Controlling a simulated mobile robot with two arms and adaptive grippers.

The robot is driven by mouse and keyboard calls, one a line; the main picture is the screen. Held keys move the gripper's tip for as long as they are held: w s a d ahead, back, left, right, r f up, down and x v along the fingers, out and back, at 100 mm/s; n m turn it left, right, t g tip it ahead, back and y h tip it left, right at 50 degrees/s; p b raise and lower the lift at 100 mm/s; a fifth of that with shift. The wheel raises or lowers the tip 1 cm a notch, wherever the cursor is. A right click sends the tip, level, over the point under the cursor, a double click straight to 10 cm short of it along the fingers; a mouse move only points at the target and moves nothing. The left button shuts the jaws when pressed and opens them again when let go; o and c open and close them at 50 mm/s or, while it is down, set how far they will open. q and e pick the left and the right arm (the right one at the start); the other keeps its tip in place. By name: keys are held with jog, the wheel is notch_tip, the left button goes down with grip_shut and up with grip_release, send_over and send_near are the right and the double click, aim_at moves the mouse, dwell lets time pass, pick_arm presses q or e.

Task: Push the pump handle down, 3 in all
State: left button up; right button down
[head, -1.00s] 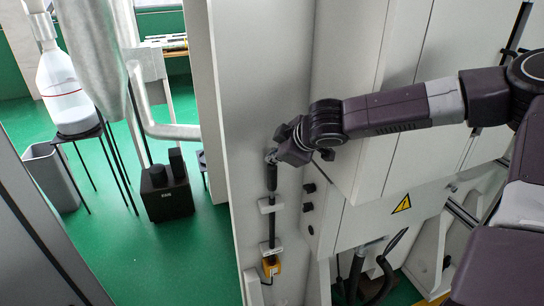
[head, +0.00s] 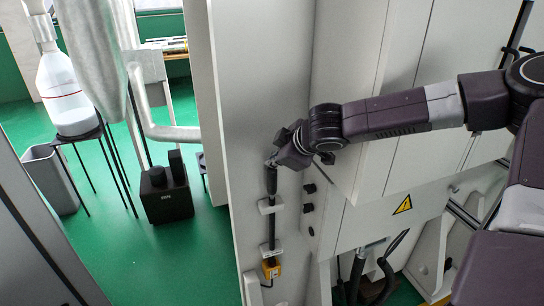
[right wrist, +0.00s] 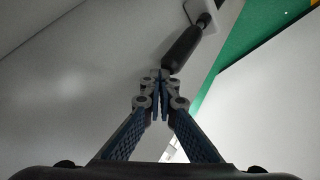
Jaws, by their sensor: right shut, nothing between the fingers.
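The pump handle (head: 271,180) is a black grip on a slim dark rod, standing upright against the pale panel at the picture's middle. My right gripper (head: 271,159) is right above its top end. In the right wrist view my right gripper (right wrist: 161,82) has its fingers closed together, with nothing between them. The black handle (right wrist: 184,47) starts right at the fingertips there and runs up to the right; the tips appear to touch its end. My left gripper is not in view.
White brackets (head: 270,206) hold the rod, with a yellow box (head: 271,268) at its foot. Two black knobs (head: 309,188) sit close to its right. A warning sign (head: 402,205) marks the cabinet. Green floor and a bottle stand (head: 78,134) lie left.

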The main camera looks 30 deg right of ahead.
jog(key=shift+s+f, duration=0.1)
jog(key=shift+f, duration=0.35)
dwell(0.3)
jog(key=shift+d+r+p, duration=0.1)
jog(key=shift+r+p, duration=2.5)
jog(key=shift+r, duration=0.5)
jog(key=shift+w+r+p, duration=0.2)
jog(key=shift+r+p, duration=0.25)
jog(key=shift+r, duration=0.1)
notch_tip(320, 180, up, 4)
jog(key=p, duration=0.3)
jog(key=shift+p, duration=0.4)
jog(key=shift+s+f, duration=0.1)
jog(key=shift+f, duration=0.05)
